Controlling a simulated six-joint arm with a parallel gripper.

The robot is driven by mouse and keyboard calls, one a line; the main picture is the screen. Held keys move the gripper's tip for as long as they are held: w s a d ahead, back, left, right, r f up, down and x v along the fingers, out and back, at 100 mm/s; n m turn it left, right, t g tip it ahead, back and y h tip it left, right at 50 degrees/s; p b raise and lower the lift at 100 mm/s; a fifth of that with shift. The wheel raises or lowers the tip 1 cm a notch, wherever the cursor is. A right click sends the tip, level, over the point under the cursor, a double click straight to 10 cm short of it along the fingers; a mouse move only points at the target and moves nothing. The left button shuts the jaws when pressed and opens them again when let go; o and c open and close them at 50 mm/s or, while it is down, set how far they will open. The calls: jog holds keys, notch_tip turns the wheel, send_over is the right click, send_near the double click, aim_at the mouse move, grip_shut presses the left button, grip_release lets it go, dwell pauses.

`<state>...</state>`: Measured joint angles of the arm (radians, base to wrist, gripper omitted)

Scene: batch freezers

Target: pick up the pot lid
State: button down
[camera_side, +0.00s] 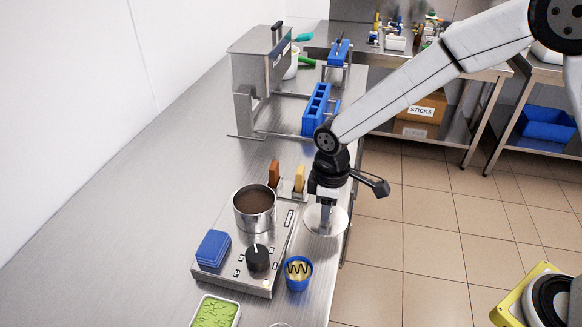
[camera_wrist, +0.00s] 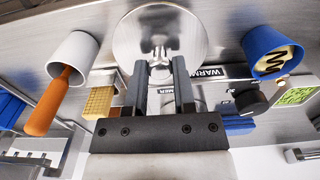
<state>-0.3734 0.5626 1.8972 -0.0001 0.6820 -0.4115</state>
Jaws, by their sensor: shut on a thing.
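The pot lid (camera_side: 338,222) is a round, shiny disc near the right edge of the steel counter in the side view. It also fills the top middle of the wrist view (camera_wrist: 135,30), with its small knob between the fingers. My gripper (camera_side: 325,222) is above the lid, fingers pointing down, shut on the lid's knob. The fingertips show in the wrist view (camera_wrist: 160,66). I cannot tell whether the lid rests on the counter or is slightly off it. The steel pot (camera_side: 243,217) stands uncovered on the warmer, holding something brown.
The warmer (camera_side: 232,278) carries a blue block stack (camera_side: 213,249) and a black dial (camera_side: 258,257). A blue cup (camera_side: 298,279) stands in front of the lid. Brown and yellow bars (camera_side: 299,178) stand behind it. A green-filled tray (camera_side: 216,311) is nearest. The counter's left side is clear.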

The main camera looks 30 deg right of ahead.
jog(key=s+r, duration=0.2)
jog(key=s+d+r, duration=0.1)
jog(key=s+r, duration=0.1)
jog(key=r, duration=0.1)
jog(key=shift+d, duration=0.1)
jog(key=s+d+r, duration=0.2)
jog(key=s+r, duration=0.1)
jog(key=s, duration=0.5)
jog(key=shift+s+d+r, duration=0.2)
jog(key=shift+d+r, duration=0.1)
jog(key=shift+r, duration=0.1)
jog(key=shift+w+a, duration=0.1)
notch_tip(320, 180, up, 2)
jog(key=r, duration=0.1)
send_over(321, 230)
jog(key=w+a, duration=0.9)
jog(key=w, duration=0.1)
jog(key=shift+w+a, duration=0.2)
jog(key=shift+w, duration=0.15)
jog(key=shift+r, duration=0.1)
jog(key=shift+f, duration=0.2)
